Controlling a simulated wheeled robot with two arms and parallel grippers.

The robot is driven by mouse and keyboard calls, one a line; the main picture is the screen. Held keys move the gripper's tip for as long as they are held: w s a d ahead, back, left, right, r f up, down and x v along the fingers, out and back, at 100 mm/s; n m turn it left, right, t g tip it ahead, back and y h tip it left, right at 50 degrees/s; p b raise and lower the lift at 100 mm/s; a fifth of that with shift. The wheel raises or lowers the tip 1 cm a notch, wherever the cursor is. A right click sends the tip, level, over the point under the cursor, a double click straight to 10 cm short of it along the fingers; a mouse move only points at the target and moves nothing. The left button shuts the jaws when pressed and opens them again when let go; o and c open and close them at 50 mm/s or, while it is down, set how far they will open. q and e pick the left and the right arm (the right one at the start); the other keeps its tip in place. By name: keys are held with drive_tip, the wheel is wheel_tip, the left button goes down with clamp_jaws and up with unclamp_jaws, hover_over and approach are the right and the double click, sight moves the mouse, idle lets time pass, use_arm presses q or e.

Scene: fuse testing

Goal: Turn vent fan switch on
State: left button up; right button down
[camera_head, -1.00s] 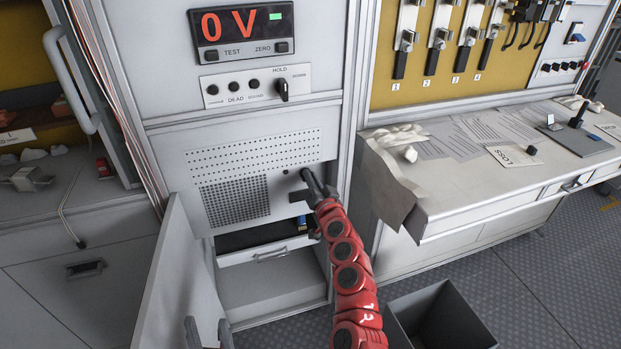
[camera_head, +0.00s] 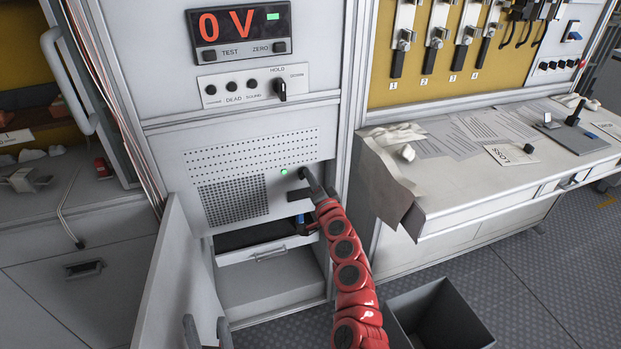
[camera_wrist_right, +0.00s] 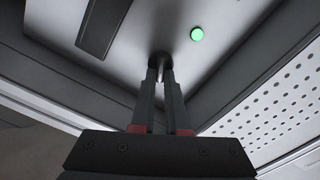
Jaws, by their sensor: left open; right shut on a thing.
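The vent fan switch is a small dark knob on the perforated panel (camera_head: 255,150) of the cabinet; it shows in the right wrist view (camera_wrist_right: 160,60). A small lamp (camera_head: 284,172) beside it glows green, also in the right wrist view (camera_wrist_right: 197,34). My right gripper (camera_head: 305,174) is at the panel, with its fingers closed on the switch in the right wrist view (camera_wrist_right: 161,72). The fingers hide part of the switch. My left gripper (camera_head: 206,334) is at the bottom edge of the head view, open and away from the panel.
An open cabinet door (camera_head: 172,275) stands left of the panel, and a drawer (camera_head: 268,254) is below it. The display (camera_head: 240,28) above reads 0 V. A workbench (camera_head: 450,185) is on the right, and a grey bin (camera_head: 440,315) stands on the floor.

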drive_tip(key=shift+r, duration=0.1)
drive_tip(key=c, duration=0.9)
unclamp_jaws()
drive_tip(key=v, duration=1.7)
drive_tip(key=shift+s, duration=0.2)
drive_tip(key=shift+d, duration=0.1)
